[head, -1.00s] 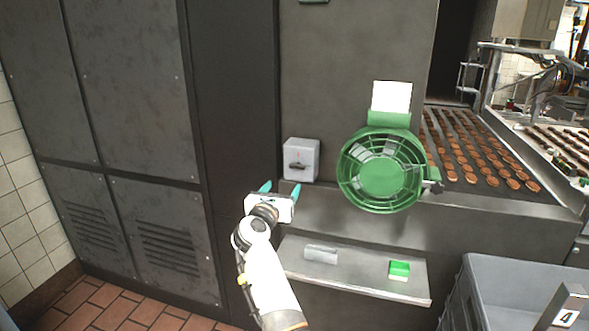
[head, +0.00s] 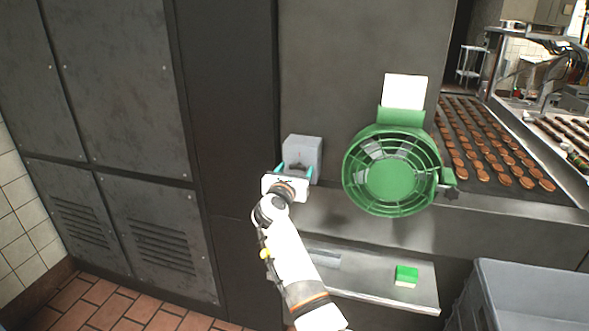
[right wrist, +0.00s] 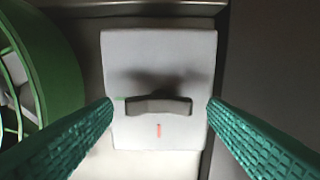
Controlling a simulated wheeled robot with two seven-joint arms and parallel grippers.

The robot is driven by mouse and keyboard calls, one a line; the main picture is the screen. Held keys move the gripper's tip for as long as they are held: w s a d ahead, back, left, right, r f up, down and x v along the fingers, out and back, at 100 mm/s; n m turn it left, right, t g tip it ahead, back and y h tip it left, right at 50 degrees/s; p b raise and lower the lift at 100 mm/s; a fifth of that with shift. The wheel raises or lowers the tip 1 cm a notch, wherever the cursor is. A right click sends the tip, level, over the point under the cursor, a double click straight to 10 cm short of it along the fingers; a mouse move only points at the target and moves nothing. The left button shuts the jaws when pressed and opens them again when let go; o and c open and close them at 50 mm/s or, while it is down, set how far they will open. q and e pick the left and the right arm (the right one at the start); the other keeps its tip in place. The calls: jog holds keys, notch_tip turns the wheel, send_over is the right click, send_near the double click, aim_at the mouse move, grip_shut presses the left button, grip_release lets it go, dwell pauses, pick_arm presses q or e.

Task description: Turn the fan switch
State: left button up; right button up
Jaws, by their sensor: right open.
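The fan switch is a grey box (head: 304,149) on the dark panel, left of the green fan (head: 391,172). In the right wrist view the switch box (right wrist: 160,55) faces the camera, with a dark horizontal knob (right wrist: 158,106), a small green mark to its left and a red mark below. My right gripper (head: 294,169) is at the front of the box. It is open, with its green fingers (right wrist: 160,112) on either side of the knob and apart from it. In the head view the gripper hides the knob. My left gripper is not in view.
Below is a metal shelf (head: 385,292) with a green and white block (head: 406,275). A grey bin (head: 530,290) stands at lower right. A conveyor (head: 480,140) with rows of brown biscuits is at right. Dark cabinets (head: 120,90) fill the left.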

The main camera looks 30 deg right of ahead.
jog(key=shift+s+r, duration=0.1)
jog(key=shift+s, duration=0.05)
jog(key=shift+c, duration=0.4)
jog(key=c, duration=0.9)
jog(key=shift+r+n+p, duration=0.1)
jog(key=shift+n+p, duration=0.4)
jog(key=shift+p, duration=0.1)
jog(key=n+p, duration=0.3)
jog(key=shift+a, duration=0.1)
jog(key=n+p, duration=0.3)
jog(key=n, duration=0.1)
jog(key=shift+n+p, duration=0.3)
jog(key=shift+p, duration=0.1)
jog(key=n+p, duration=0.4)
jog(key=n, duration=0.1)
jog(key=shift+w+a, duration=0.1)
jog(key=shift+w, duration=0.1)
pick_arm(q)
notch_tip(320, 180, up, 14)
jog(key=p, duration=0.2)
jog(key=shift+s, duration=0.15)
pick_arm(e)
jog(key=shift+f+n, duration=0.15)
jog(key=shift+n, duration=0.9)
jog(key=shift+f+n, duration=0.15)
jog(key=shift+n, duration=0.9)
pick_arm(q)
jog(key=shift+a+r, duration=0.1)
